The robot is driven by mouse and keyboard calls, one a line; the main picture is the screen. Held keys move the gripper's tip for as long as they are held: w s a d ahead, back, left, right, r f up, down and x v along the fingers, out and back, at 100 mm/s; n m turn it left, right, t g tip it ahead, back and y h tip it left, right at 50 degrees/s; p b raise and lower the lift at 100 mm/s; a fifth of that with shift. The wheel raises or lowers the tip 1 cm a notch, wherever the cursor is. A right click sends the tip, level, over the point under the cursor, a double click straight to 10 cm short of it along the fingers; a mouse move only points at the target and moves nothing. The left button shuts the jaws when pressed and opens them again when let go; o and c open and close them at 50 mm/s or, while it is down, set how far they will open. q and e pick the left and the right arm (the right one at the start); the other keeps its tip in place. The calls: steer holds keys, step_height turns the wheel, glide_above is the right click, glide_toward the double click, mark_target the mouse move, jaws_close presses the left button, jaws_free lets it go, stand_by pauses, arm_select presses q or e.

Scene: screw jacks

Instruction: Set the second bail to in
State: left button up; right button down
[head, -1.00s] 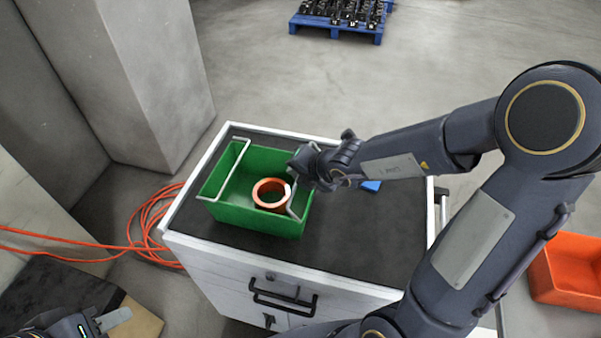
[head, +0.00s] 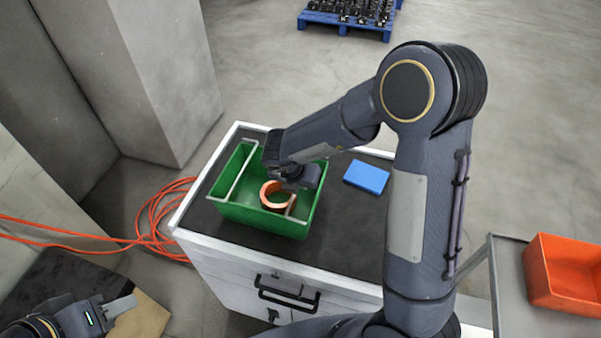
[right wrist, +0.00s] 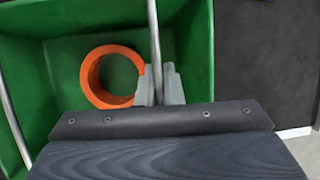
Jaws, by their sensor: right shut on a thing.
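The green bin (head: 262,217) stands on the cabinet top and has two grey wire bails. One bail (head: 238,174) lies along its left end. The other bail (right wrist: 153,40) is near the right end and shows in the right wrist view over the bin's inside, left of the right wall. My right gripper (right wrist: 157,85) is shut on this bail; in the head view my arm hides most of it. An orange ring (head: 270,198) is inside the bin, left of the gripper and apart from it. My left gripper (head: 121,306) is at the lower left, away from the bin; its jaw gap is unclear.
A blue block (head: 367,177) lies on the dark cabinet top (head: 335,230) right of the bin. An orange bin (head: 565,272) stands on a grey surface at far right. Orange cable (head: 150,222) lies on the floor left of the cabinet. A concrete pillar (head: 165,75) stands behind.

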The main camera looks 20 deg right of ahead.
steer(key=shift+f+g+h+p, duration=0.25)
steer(key=shift+g+h+p, duration=0.15)
steer(key=shift+h+p, duration=0.15)
steer(key=shift+s+f, duration=0.1)
steer(key=c, duration=1.6)
jaws_free()
steer(key=shift+o, duration=0.2)
steer(key=v, duration=0.8)
steer(key=shift+b, duration=0.35)
